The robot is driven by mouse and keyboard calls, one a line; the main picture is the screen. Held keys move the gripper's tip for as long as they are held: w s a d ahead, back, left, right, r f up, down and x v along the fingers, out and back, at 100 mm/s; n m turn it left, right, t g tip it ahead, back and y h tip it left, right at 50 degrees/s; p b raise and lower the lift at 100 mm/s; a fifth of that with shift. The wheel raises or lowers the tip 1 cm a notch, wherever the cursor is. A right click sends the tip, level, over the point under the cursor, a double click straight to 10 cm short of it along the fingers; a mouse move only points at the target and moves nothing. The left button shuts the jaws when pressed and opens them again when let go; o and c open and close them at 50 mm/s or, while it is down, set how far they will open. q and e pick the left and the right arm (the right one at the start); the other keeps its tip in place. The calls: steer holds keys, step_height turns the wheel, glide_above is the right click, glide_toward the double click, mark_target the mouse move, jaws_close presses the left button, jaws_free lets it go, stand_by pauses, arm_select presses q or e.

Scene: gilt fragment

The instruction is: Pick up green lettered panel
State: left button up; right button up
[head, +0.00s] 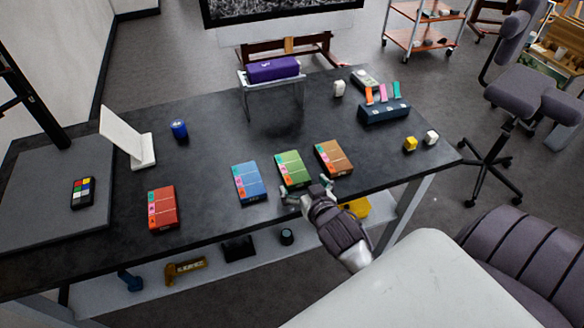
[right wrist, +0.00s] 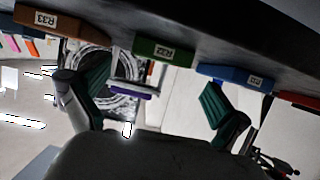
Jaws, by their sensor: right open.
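The green lettered panel (head: 293,169) lies flat on the dark table near its front edge, between a blue panel (head: 250,183) and a brown panel (head: 333,158). Its labelled end also shows in the right wrist view (right wrist: 165,51), which looks upside down. My right gripper (head: 307,189) is open and empty at the table's front edge, just in front of the green panel. In the right wrist view its two fingers (right wrist: 155,103) are spread wide, with the green panel's end between and beyond them. My left gripper is not in view.
A red panel (head: 163,208) lies further left on the table (head: 215,150). A purple box (head: 273,69) on a stand, a blue cylinder (head: 179,129) and a dark box with colored tabs (head: 384,112) stand farther back. Several items lie on the shelf below.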

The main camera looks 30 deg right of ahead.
mark_target(294, 171)
steer(key=x, duration=0.3)
steer(key=p+x, duration=0.1)
steer(key=x, duration=0.1)
steer(key=shift+w+d+r, duration=0.2)
steer(key=shift+w+r, duration=0.05)
steer(key=shift+w, duration=0.2)
steer(key=shift+w+d+f, duration=0.1)
steer(key=shift+w+f, duration=0.2)
steer(key=shift+w, duration=0.15)
steer(key=shift+s, duration=0.1)
steer(key=shift+c, duration=1)
steer(key=c, duration=1)
steer(key=shift+c, duration=0.2)
steer(key=shift+r, duration=0.15)
